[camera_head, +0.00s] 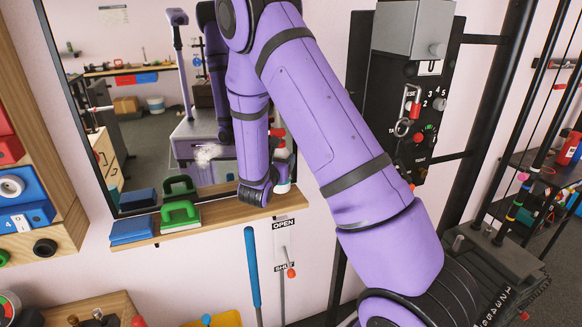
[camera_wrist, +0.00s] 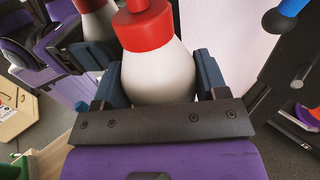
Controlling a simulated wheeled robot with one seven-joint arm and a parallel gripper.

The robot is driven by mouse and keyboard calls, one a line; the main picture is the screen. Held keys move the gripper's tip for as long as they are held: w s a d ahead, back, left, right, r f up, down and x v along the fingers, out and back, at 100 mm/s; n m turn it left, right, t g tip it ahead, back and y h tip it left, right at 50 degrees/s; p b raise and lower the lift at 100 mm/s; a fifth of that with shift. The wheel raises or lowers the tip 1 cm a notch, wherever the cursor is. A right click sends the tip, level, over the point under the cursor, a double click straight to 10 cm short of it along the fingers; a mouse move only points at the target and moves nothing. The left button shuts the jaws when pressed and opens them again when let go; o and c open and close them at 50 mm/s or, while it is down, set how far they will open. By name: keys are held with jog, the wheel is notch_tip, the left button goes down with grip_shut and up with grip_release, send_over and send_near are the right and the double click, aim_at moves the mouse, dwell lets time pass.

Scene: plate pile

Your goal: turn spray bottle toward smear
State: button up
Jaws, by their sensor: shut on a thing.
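The spray bottle (camera_wrist: 158,72) has a white body and a red collar and top. My gripper (camera_wrist: 160,84) is shut on its body, with one dark blue finger on each side. The bottle's nozzle is cut off by the top of the wrist view, so I cannot tell which way it points. In the head view my arm covers most of the bottle and the gripper, close to the mirror (camera_head: 150,175) above the shelf. A whitish smear (camera_head: 212,152) shows on the mirror, left of my wrist.
A wooden shelf (camera_head: 222,214) under the mirror bears a blue block (camera_head: 131,230) and a green-handled tool (camera_head: 181,215) at its left. A black control panel (camera_head: 405,125) stands right of my arm. A blue rod (camera_head: 252,268) hangs below the shelf.

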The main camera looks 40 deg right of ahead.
jog(key=shift+w+d, duration=0.15)
jog(key=shift+w, duration=0.2)
jog(key=shift+f, duration=1.7)
jog(key=shift+f, duration=0.2)
jog(key=o, duration=1.5)
jog(key=shift+s, duration=0.1)
jog(key=shift+o, duration=0.2)
jog(key=v, duration=1)
jog(key=shift+s+a, duration=0.3)
jog(key=shift+a, duration=0.1)
